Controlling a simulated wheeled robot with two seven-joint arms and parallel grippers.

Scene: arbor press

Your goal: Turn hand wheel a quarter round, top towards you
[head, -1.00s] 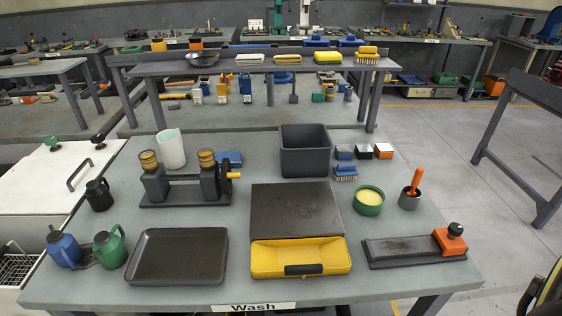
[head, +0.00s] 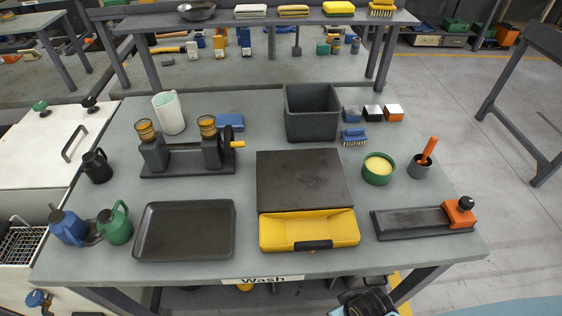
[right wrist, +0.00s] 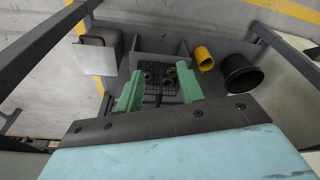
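A dark roller device (head: 187,160) with two brass-coloured cups on its posts stands at the left back of the grey workbench. At its right end is a dark hand wheel (head: 228,141), seen nearly edge-on, with a yellow handle (head: 238,144) pointing right. Nothing touches the wheel. My right gripper (right wrist: 161,88) shows two green fingers spread apart and empty in the right wrist view, over shelving and floor. In the head view only a dark and light-blue part of my arm shows at the bottom edge. My left gripper is not in view.
A white cup (head: 168,113) and a blue block (head: 230,121) stand behind the device. A black tray (head: 186,254), a dark plate (head: 303,180), a yellow bin (head: 275,233) and a grey bin (head: 312,127) take up nearby bench space. Green and blue jugs stand at the left.

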